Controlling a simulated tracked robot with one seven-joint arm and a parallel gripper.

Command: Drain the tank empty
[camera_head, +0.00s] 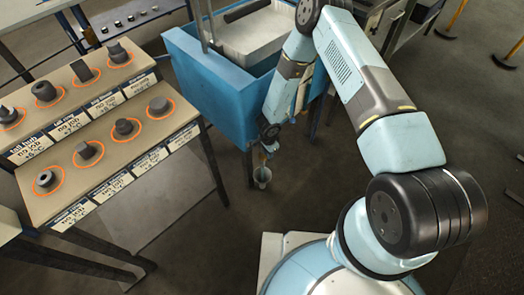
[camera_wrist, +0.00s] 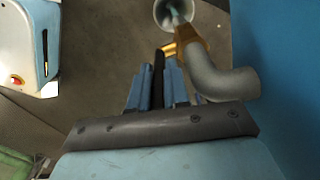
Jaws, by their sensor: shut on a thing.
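The blue tank (camera_head: 225,88) stands at the upper middle of the head view, and its wall (camera_wrist: 285,80) fills the right side of the wrist view. A grey elbow pipe with a brass end (camera_wrist: 190,38) comes off it. A pale greenish streak runs from the brass end into a grey funnel-like cup (camera_wrist: 162,12) below, which shows small in the head view (camera_head: 262,177). My gripper (camera_wrist: 158,78) is shut on a dark, narrow bar, apparently the drain valve's handle (camera_wrist: 158,62), beside the brass end. In the head view my gripper (camera_head: 268,143) is small and partly hidden at the tank's lower corner.
A two-tier rack (camera_head: 110,135) with several dark metal parts in orange rings stands at the left, with labels reading "no job". Bare floor (camera_head: 220,235) lies in front of the tank. Yellow-handled tools (camera_head: 450,25) are at the upper right.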

